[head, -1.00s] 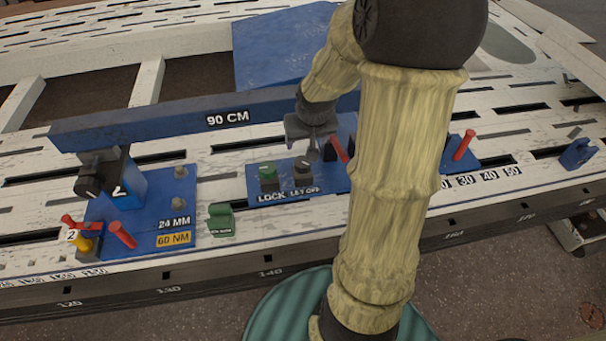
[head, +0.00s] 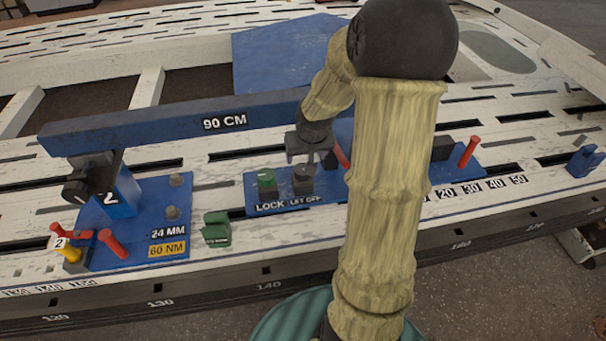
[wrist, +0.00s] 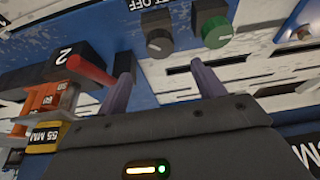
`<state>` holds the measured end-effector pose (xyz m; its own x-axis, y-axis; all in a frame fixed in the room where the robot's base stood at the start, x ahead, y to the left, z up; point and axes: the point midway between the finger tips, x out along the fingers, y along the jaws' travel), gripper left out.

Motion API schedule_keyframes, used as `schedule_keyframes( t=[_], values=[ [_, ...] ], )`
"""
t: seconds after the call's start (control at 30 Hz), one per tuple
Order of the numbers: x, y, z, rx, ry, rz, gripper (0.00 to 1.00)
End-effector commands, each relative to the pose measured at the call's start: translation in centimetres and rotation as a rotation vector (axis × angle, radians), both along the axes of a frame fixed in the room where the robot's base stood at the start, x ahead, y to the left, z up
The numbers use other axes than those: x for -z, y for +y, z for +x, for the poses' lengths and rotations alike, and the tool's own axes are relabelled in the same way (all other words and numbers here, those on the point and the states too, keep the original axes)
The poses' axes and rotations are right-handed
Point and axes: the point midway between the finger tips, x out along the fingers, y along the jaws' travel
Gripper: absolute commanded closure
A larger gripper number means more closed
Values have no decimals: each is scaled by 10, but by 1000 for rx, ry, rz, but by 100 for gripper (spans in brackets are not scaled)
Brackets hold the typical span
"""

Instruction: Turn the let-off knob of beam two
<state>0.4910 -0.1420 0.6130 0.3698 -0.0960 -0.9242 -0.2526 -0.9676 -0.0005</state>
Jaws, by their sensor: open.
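The let-off knob (head: 303,181) is dark grey and stands on a blue panel (head: 325,196) labelled LET OFF, right of the green LOCK knob (head: 267,183). In the wrist view, the let-off knob (wrist: 158,40) has a pale pointer mark, with the green knob (wrist: 213,32) to its right. A plate marked 2 (wrist: 67,57) is at the left there. My gripper (head: 308,158) is just above the let-off knob in the head view. In the wrist view, my gripper (wrist: 160,70) is open, its fingers spread and apart from the knob. My arm hides part of the panel.
A blue beam (head: 180,123) marked 90 CM runs behind the knobs. A red lever (wrist: 90,70) stands close to the left finger. A green block (head: 217,229) and another blue base (head: 140,235) with red handles are to the left on the slotted white bench (head: 225,180).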

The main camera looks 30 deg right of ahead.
Motion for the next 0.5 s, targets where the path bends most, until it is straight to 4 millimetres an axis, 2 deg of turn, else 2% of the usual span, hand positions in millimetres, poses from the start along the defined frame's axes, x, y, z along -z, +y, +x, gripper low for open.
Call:
schedule_keyframes(
  t=[0.03,0.5],
  values=[
    [14,0,4,-2,1,0,31],
    [87,-8,33,-2,0,0,31]
  ],
)
